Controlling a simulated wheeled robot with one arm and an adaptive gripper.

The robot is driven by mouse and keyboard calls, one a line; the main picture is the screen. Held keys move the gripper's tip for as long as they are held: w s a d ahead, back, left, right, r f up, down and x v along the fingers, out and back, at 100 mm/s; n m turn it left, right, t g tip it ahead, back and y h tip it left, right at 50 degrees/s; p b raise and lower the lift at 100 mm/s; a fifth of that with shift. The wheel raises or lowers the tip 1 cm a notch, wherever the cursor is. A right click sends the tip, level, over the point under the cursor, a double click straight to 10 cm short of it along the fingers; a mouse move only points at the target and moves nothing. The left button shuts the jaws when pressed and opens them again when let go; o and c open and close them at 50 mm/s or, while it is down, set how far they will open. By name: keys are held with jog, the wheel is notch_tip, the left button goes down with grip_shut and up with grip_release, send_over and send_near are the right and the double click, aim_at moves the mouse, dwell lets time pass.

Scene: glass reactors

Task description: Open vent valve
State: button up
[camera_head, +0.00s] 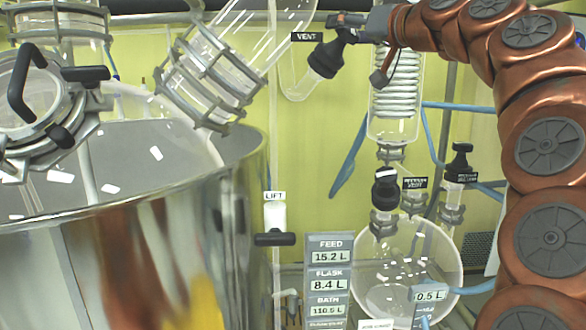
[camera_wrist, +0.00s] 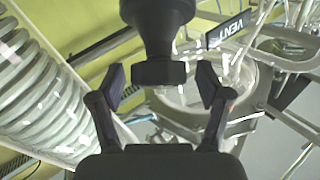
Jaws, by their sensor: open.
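The vent valve's black handle (camera_head: 327,56) sits on a slanted glass tube, beside the black VENT label (camera_head: 307,37) in the head view. In the wrist view, the handle (camera_wrist: 158,35) fills the top middle, with its flat cap end toward me. My gripper (camera_head: 347,24) is at the upper end of this handle in the head view. In the wrist view, my gripper (camera_wrist: 161,80) is open, with one fingertip on each side of the handle's cap. A gap shows on both sides. The VENT label (camera_wrist: 230,32) also shows at right.
A large shiny vessel (camera_head: 130,230) fills the left. A coiled condenser (camera_head: 396,95) hangs close to my gripper and also shows at left in the wrist view (camera_wrist: 40,90). A round flask (camera_head: 405,262), other black-handled valves and blue hoses stand below.

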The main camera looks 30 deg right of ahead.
jog(key=shift+m+h+p, duration=0.5)
jog(key=shift+m+p, duration=0.1)
jog(key=shift+p, duration=0.1)
jog(key=shift+r+m+h+p, duration=0.15)
jog(key=shift+m+h+p, duration=0.55)
jog(key=shift+p, duration=0.2)
jog(key=m+g+h+p, duration=0.1)
jog(key=p, duration=0.1)
jog(key=shift+m+p, duration=0.3)
